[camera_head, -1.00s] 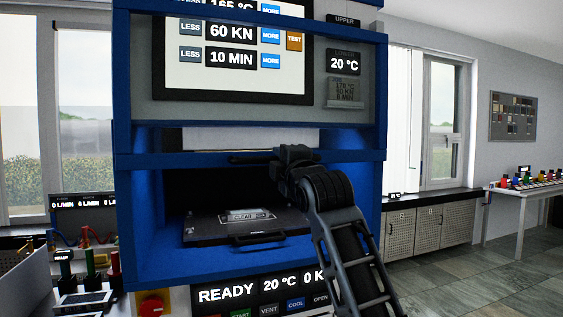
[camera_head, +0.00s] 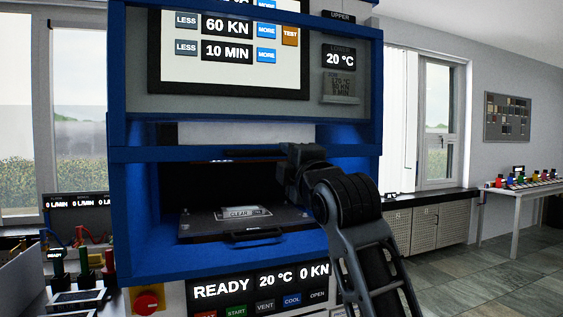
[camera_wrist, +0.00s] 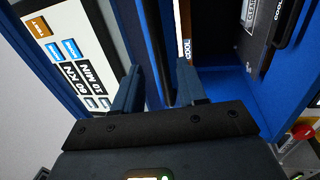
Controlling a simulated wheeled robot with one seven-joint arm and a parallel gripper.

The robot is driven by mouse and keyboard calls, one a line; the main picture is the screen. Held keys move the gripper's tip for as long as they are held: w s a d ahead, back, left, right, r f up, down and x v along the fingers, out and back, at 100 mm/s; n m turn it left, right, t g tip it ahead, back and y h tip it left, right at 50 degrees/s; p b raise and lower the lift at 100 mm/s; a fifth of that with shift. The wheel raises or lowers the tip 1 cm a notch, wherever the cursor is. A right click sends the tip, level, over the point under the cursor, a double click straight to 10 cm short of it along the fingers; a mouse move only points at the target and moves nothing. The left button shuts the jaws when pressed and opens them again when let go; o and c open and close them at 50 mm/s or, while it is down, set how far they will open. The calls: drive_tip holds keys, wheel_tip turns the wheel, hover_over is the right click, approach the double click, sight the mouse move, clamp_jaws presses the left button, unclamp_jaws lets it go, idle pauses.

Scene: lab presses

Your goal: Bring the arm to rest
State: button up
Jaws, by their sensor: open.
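Past the fingertips is the blue press frame with a dark bar. In the head view my arm rises from the lower right, and its end is in front of the right side of the blue press (camera_head: 146,262). The fingers are hidden there. Inside the press opening lies a dark flat mold (camera_head: 205,229) with a front handle and a plate marked CLEAR.
The press touchscreen (camera_head: 230,65) is above the opening. The lower panel (camera_head: 262,285) reads READY, 20 °C, 0 KN. A red button (camera_head: 146,302) sits at lower left. A low cabinet (camera_head: 437,226) and open floor are at right.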

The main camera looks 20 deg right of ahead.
drive_tip(key=shift+s+f, duration=0.15)
drive_tip(key=shift+s, duration=0.4)
drive_tip(key=s+a+f+m+g, duration=0.1)
drive_tip(key=s+f+m, duration=0.2)
drive_tip(key=s+f, duration=0.6)
drive_tip(key=s+f+m+g, duration=0.1)
drive_tip(key=s+f+m, duration=0.3)
drive_tip(key=f, duration=0.9)
drive_tip(key=s+a+f+m, duration=0.1)
drive_tip(key=s+f+m, duration=0.1)
drive_tip(key=s+f, duration=0.75)
drive_tip(key=s+f+m+g, duration=0.15)
drive_tip(key=s+f, duration=0.25)
drive_tip(key=s, duration=0.4)
drive_tip(key=s+f+m+g, duration=0.1)
drive_tip(key=s+f+m, duration=0.25)
drive_tip(key=s, duration=0.45)
drive_tip(key=s+d+r+m, duration=0.1)
drive_tip(key=s+m, duration=0.3)
drive_tip(key=s, duration=1.2)
drive_tip(key=shift+s+d+r+g, duration=0.25)
drive_tip(key=shift+d+r+g, duration=0.1)
drive_tip(key=shift+r+g, duration=0.15)
drive_tip(key=shift+c, duration=0.3)
